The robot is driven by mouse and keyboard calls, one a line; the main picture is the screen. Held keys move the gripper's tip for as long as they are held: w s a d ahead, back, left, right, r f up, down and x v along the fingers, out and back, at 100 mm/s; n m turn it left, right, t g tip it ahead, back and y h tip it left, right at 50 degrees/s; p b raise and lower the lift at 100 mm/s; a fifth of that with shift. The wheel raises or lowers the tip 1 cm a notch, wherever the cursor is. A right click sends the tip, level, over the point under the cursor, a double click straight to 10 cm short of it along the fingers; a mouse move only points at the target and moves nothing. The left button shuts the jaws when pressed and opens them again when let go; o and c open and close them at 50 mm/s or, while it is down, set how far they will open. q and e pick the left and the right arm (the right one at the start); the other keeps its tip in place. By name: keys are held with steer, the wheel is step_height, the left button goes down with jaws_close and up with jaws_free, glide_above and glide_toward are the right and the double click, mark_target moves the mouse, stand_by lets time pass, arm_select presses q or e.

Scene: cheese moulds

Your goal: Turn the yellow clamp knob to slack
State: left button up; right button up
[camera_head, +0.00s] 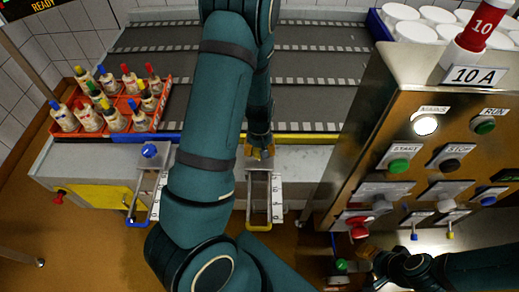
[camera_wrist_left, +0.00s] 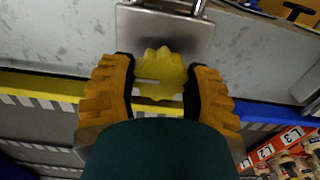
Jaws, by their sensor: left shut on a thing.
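The yellow clamp knob (camera_wrist_left: 160,66) shows in the left wrist view as a lobed disc with a pale line on its left part. It sits beside a metal plate (camera_wrist_left: 165,30). My left gripper (camera_wrist_left: 158,84) has one orange finger on each side of the knob and is shut on it. In the head view my left gripper (camera_head: 260,152) is at the head of the yellow-ended slide (camera_head: 258,227), and hides most of the knob. My right gripper (camera_head: 373,256) is low at the right, below the control panel, too small and dark to read.
A blue knob (camera_head: 149,151) stands to the left, with a blue-ended slide (camera_head: 138,222). An orange rack (camera_head: 60,132) holds several bottles. The metal control panel (camera_head: 395,110) with buttons stands close on the right. The dark conveyor (camera_head: 315,75) lies behind.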

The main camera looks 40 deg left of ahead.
arm_select(q)
steer(key=o, duration=1.2)
step_height(320, 180, up, 12)
steer(key=shift+r, duration=0.1)
steer(key=shift+s, duration=0.15)
